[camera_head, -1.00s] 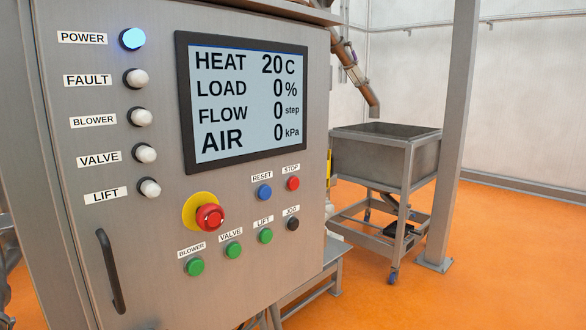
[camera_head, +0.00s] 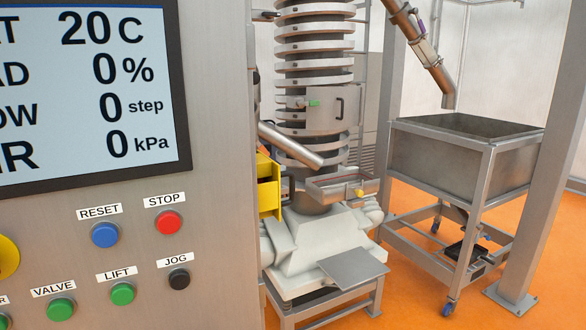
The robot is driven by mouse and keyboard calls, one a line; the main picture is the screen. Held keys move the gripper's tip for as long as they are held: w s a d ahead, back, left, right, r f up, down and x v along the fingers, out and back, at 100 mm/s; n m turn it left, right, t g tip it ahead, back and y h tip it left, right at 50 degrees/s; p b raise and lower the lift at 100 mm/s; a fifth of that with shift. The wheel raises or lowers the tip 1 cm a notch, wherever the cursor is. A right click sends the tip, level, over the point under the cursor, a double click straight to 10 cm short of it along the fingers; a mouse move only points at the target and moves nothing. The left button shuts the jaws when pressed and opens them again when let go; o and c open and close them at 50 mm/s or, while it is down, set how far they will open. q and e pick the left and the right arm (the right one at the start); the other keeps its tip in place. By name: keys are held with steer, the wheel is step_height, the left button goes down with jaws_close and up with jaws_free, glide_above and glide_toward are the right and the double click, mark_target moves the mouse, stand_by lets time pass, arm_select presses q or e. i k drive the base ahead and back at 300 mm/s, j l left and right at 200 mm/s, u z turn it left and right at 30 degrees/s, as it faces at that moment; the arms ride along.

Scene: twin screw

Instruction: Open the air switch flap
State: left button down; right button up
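Neither of my grippers is in view. I cannot tell for sure which part is the air switch flap. A yellow box-like part (camera_head: 268,186) shows just past the right edge of the control cabinet (camera_head: 222,130), partly hidden by it. On the spiral tower (camera_head: 314,62) behind is a metal panel (camera_head: 326,121) with a dark handle (camera_head: 339,108) and a small green part (camera_head: 314,103). The panel looks shut.
The cabinet with its display (camera_head: 85,90) fills the left side close by. A pale machine base (camera_head: 320,245) stands under the tower. A metal bin on a wheeled frame (camera_head: 440,165) and a steel post (camera_head: 550,170) stand right. Orange floor (camera_head: 415,300) is open in front.

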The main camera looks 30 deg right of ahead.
mark_target(270, 203)
steer(key=l+u, duration=0.15)
steer(key=l, duration=0.5)
steer(key=l+u, duration=0.2)
steer(key=l, duration=0.5)
steer(key=k+l+u, duration=0.15)
steer(key=l, duration=0.5)
